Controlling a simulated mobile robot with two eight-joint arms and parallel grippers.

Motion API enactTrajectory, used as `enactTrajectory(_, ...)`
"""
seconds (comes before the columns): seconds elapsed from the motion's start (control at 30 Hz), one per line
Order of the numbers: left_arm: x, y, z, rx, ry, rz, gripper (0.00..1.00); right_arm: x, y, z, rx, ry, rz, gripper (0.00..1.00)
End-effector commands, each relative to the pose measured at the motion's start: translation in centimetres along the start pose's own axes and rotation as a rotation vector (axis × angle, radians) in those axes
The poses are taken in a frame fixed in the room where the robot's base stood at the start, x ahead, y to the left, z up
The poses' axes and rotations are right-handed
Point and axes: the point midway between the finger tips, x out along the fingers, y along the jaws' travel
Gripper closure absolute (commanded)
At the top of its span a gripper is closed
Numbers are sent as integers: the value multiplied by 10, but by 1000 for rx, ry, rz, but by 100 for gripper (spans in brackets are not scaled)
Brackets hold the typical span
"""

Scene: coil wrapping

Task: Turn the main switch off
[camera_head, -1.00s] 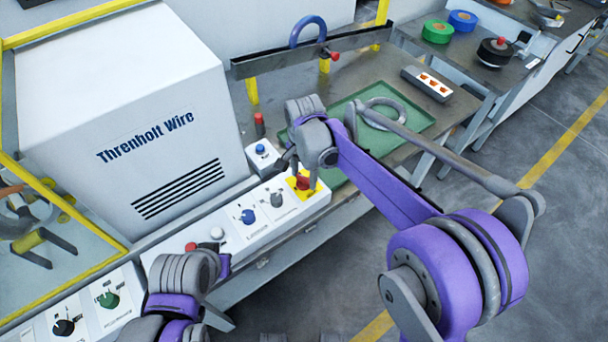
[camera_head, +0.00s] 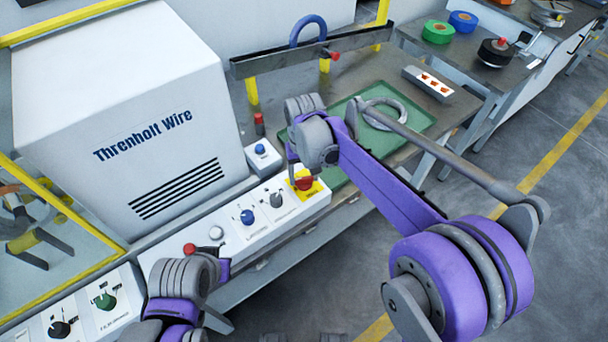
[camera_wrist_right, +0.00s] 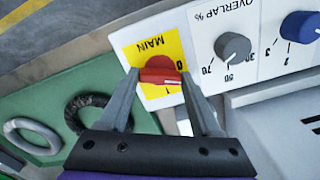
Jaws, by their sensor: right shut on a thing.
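The main switch is a red rotary knob (camera_wrist_right: 160,76) on a yellow plate (camera_wrist_right: 149,48) marked MAIN, at the end of the white control panel. In the head view the red knob (camera_head: 304,183) sits at the panel's right end, partly behind my right arm. My right gripper (camera_wrist_right: 158,82) has its two fingers on either side of the knob and is shut on it. In the wrist view a 0 mark shows beside the knob. My left arm (camera_head: 180,285) is at the lower left; its gripper fingers are not clearly visible.
The panel also has a grey overlap knob (camera_wrist_right: 232,46) and a blue knob (camera_wrist_right: 300,27). A green tray (camera_head: 415,123) with a grey ring (camera_head: 384,112) lies behind my right arm. The white Threnholt Wire housing (camera_head: 120,120) stands behind the panel.

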Motion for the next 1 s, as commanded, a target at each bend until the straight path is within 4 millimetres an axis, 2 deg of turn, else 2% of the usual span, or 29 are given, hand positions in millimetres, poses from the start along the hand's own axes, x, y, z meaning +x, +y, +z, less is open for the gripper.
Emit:
enactTrajectory(0.2,2,0,1,0,-1,0,100,0,0,0,-182,1,0,91)
enactTrajectory(0.5,3,0,2,0,-1,0,100,-1,0,0,-360,1,0,91)
enactTrajectory(1.0,3,0,3,0,-2,0,100,-1,0,0,-441,1,0,91)
